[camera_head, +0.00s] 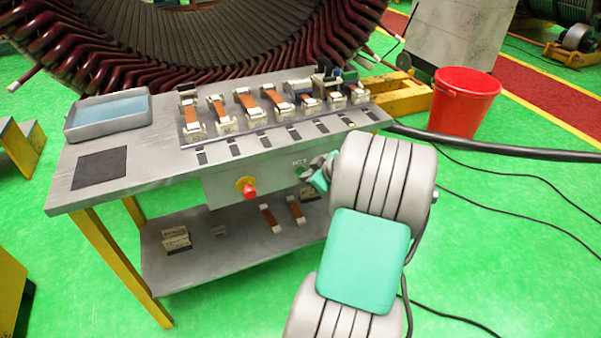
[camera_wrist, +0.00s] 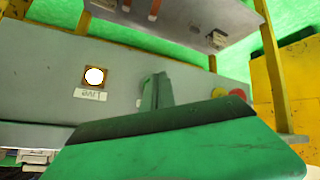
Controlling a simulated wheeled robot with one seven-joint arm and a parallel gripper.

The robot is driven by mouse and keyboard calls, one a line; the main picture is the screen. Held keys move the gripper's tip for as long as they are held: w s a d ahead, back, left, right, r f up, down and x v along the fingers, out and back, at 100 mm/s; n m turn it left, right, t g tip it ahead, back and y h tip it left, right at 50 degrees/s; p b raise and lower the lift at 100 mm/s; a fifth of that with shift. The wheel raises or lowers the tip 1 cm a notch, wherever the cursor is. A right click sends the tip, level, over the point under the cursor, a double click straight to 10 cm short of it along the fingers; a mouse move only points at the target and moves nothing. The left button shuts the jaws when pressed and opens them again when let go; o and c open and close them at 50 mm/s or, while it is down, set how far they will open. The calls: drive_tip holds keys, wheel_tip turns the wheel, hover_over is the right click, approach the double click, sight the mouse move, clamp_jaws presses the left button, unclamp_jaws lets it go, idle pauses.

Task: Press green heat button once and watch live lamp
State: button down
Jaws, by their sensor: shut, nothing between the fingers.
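The control box (camera_head: 222,184) hangs under the front edge of the steel workbench. In the wrist view, which is upside down, a lamp (camera_wrist: 94,76) in a brown square frame shows bright white beside a label (camera_wrist: 90,95) reading LIVE. My gripper (camera_wrist: 157,90) is shut and empty, its fingertips at the panel between the lamp and the red knob (camera_wrist: 238,93). I cannot tell whether they touch the panel. The green heat button is not clearly seen; my gripper may hide it. In the head view my gripper (camera_head: 312,174) is at the box's right end, partly behind my arm.
The red knob on its yellow base (camera_head: 248,188) sticks out of the box's front. Clamped coil pieces (camera_head: 248,106) line the workbench (camera_head: 140,160), with a blue tray (camera_head: 108,114) at left. The lower shelf (camera_head: 190,262) holds small parts. A red bucket (camera_head: 464,102) stands at right.

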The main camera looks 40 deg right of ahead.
drive_tip(key=shift+s, duration=0.3)
drive_tip(key=shift+a, duration=0.1)
drive_tip(key=s, duration=0.2)
drive_tip(key=s+a, duration=0.1)
drive_tip(key=s, duration=0.1)
drive_tip(key=shift+s+a, duration=0.2)
drive_tip(key=shift+s, duration=0.2)
idle(0.4)
